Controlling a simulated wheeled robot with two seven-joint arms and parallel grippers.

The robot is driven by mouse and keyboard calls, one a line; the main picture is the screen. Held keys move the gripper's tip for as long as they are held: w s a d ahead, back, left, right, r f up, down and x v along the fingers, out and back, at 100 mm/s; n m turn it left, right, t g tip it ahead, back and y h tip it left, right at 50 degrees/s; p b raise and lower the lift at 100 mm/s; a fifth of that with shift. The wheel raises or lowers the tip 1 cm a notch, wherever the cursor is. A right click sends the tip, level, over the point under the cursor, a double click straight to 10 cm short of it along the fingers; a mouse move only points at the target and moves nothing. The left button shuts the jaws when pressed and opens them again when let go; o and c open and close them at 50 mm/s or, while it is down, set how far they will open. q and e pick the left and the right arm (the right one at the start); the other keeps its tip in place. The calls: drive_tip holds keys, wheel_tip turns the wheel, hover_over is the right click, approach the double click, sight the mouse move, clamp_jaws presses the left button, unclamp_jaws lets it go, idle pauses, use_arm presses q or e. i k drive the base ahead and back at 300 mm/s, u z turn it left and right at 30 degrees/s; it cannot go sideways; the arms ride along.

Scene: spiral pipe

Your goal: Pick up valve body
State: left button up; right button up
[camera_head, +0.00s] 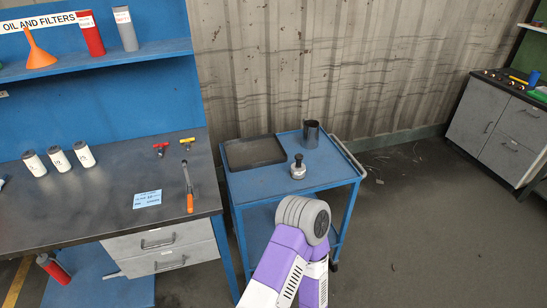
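No part is clearly identifiable as the valve body. A small silver metal piece with a black knob on top (298,168) stands upright on the blue cart (262,186), near its front middle. Two small fittings, one with a red handle (161,148) and one with a yellow handle (187,143), lie at the back right of the dark workbench (100,208). One of my arms, purple and grey, rises from the bottom in front of the cart and hides part of its front. Neither of my grippers is in view.
The cart also holds a black tray (235,165) and a dark metal jug (311,134). An orange-handled tool (189,190), a blue card (147,199) and white bottles (58,158) are on the workbench. Grey cabinets (493,125) stand far right. The floor between is clear.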

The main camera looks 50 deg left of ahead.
sight(296, 173)
drive_tip(key=u, duration=0.9)
drive_tip(key=i, duration=0.85)
drive_tip(key=u, duration=0.8)
